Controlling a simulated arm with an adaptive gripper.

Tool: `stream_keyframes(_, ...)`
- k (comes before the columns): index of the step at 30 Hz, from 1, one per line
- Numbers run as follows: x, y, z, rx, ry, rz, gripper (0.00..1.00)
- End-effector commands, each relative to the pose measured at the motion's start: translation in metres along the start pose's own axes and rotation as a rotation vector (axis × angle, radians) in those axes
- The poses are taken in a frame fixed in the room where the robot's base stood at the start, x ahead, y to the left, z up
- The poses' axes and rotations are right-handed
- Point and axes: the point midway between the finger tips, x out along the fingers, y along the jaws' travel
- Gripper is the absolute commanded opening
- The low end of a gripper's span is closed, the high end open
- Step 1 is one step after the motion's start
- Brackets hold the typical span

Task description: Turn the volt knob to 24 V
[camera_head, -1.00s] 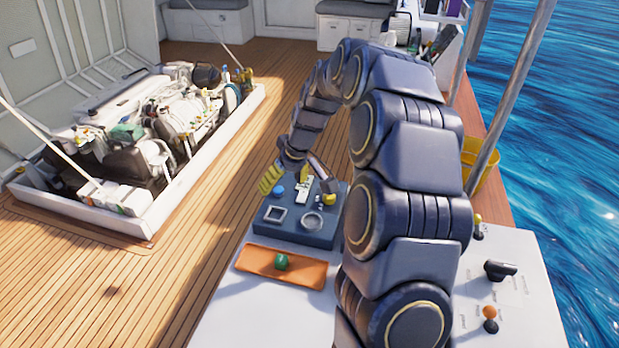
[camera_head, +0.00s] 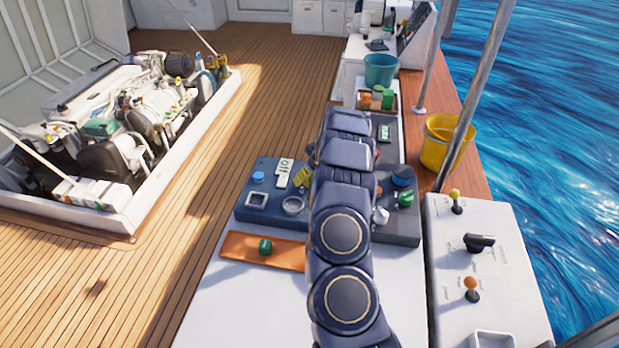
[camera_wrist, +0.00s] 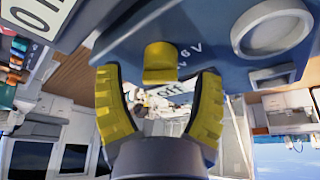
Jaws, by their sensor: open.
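The yellow volt knob (camera_wrist: 159,62) sits on a blue panel (camera_wrist: 215,28) in the wrist view. Labels reading "6 V" and "off" show beside it; the knob's exact setting cannot be read. My gripper (camera_wrist: 159,76) is open, with one ribbed yellow finger on each side of the knob. Gaps show between the fingers and the knob. In the head view, a yellow finger of my gripper (camera_head: 303,178) shows over the blue panel (camera_head: 240,212), and my arm hides the knob.
The panel also carries a square frame (camera_head: 256,199), a round ring (camera_head: 293,205) and a blue knob (camera_head: 258,176). An orange tray (camera_head: 235,246) with a green knob (camera_head: 265,246) lies in front. A lever console (camera_head: 450,280) and yellow bucket (camera_head: 440,150) stand right.

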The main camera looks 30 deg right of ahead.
Motion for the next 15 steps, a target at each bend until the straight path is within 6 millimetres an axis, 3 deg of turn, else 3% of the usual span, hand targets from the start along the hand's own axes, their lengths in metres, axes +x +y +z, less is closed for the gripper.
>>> stream_keyframes(6, 0.016, 0.0, -0.001, -0.003, 0.002, 0.001, 0.66)
stream_keyframes(15, 0.018, -0.001, -0.001, -0.001, 0.002, 0.0, 0.66)
